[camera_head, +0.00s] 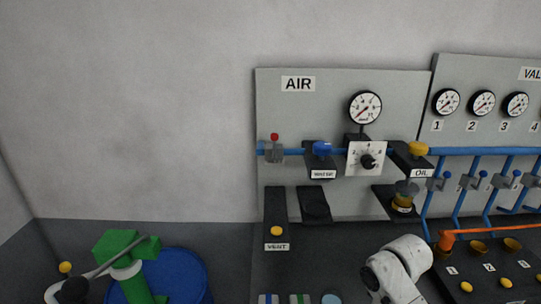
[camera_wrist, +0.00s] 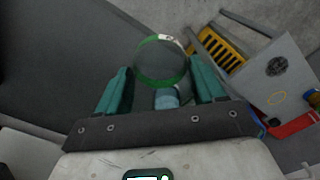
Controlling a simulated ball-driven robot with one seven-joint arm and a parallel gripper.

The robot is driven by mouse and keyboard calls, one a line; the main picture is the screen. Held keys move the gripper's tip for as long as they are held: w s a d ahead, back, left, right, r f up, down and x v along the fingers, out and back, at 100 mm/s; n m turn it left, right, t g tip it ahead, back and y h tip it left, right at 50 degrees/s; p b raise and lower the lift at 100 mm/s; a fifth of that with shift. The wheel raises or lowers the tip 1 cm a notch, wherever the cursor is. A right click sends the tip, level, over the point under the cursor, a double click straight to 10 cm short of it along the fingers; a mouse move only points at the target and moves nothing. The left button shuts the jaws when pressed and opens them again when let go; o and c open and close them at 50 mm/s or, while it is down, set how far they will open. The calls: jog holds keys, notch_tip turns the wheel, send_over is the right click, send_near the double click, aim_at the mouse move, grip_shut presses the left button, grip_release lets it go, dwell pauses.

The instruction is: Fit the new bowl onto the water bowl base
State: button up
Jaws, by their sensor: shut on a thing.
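In the wrist view, my gripper (camera_wrist: 160,65) is shut on a clear round bowl with a green rim (camera_wrist: 160,60), between its two teal fingers. A pale blue cylinder (camera_wrist: 167,97) shows just below the bowl; I cannot tell whether it belongs to it. In the head view, the water bowl base (camera_head: 322,148) is a dark block with a blue top and a label on the AIR panel, on the blue pipe. No bowl shows under it. Neither my gripper nor the held bowl shows in the head view; only a white part of my arm does, at lower right.
The oil unit (camera_head: 418,149) with its amber bowl (camera_head: 404,196) is right of the water base. A pressure gauge (camera_head: 365,107) and a dial plate (camera_head: 366,159) are between them. A black bracket (camera_head: 314,204) is below the water base. A blue drum (camera_head: 180,275) stands lower left.

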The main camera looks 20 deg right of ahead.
jog(key=s+a+f+m+b, duration=0.1)
jog(key=a+f+m, duration=0.2)
jog(key=a+f, duration=0.3)
jog(key=a+f+m+b, duration=0.2)
jog(key=a+f, duration=0.4)
jog(key=a, duration=0.5)
jog(key=shift+s+a+f+m, duration=0.15)
jog(key=shift+s+a+m, duration=0.05)
jog(key=shift+s+m, duration=0.2)
